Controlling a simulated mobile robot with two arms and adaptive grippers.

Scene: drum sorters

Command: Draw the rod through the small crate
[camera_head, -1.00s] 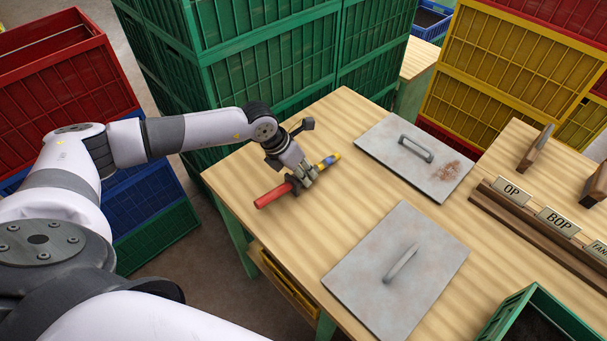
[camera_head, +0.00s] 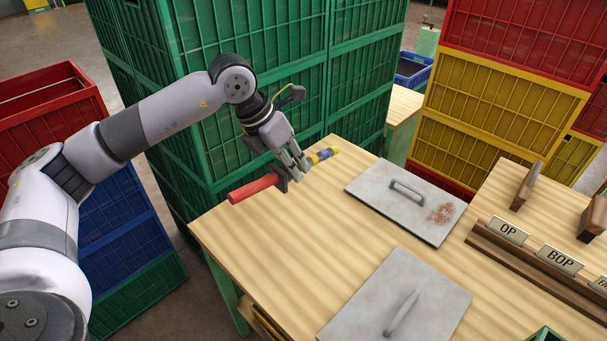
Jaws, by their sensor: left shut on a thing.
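The rod has a long red end (camera_head: 254,188), a dark collar in the middle and a blue and yellow end (camera_head: 322,155). My left gripper (camera_head: 291,169) is shut on it near the collar. The rod is held roughly level above the table's far left edge, its red end pointing left toward the front and its yellow end right. The fingers hide part of its middle. A corner of a small green crate (camera_head: 545,334) shows at the bottom right edge; the rest is out of frame. My right gripper is not in view.
Two grey plates with handles lie on the wooden table (camera_head: 300,245), one far (camera_head: 375,210), one near (camera_head: 385,290). A rack with OP and BOP labels (camera_head: 535,262) and wooden blocks are at right. Tall green crates (camera_head: 265,60) stand close behind the gripper.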

